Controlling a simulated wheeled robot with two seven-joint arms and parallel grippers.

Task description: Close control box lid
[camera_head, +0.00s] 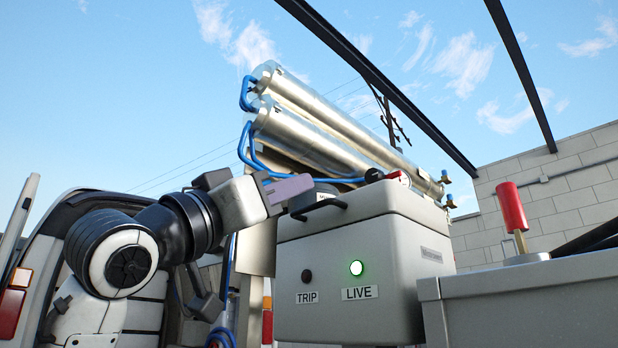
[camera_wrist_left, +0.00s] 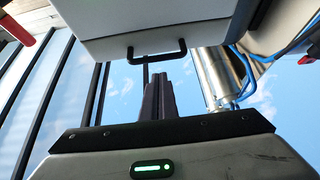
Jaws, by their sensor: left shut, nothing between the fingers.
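The grey control box (camera_head: 340,275) stands in the middle of the head view, with a TRIP label, a LIVE label and a lit green lamp. Its lid (camera_head: 370,202) lies across the top, with a black handle (camera_head: 318,208) at the front edge. The lid looks down on the box, but I cannot tell if it is fully seated. My left gripper (camera_head: 290,189) is shut and empty, its fingertips just above and left of the handle. In the left wrist view the shut fingers (camera_wrist_left: 159,98) point toward the handle (camera_wrist_left: 157,50), apparently apart from it. My right gripper is not in view.
Steel membrane tubes (camera_head: 325,130) with blue hoses slope behind the box. A grey cabinet (camera_head: 530,300) with a red-handled lever (camera_head: 513,207) stands at the right. A white vehicle's rear (camera_head: 18,280) is at the left. Open air lies above the box's front left.

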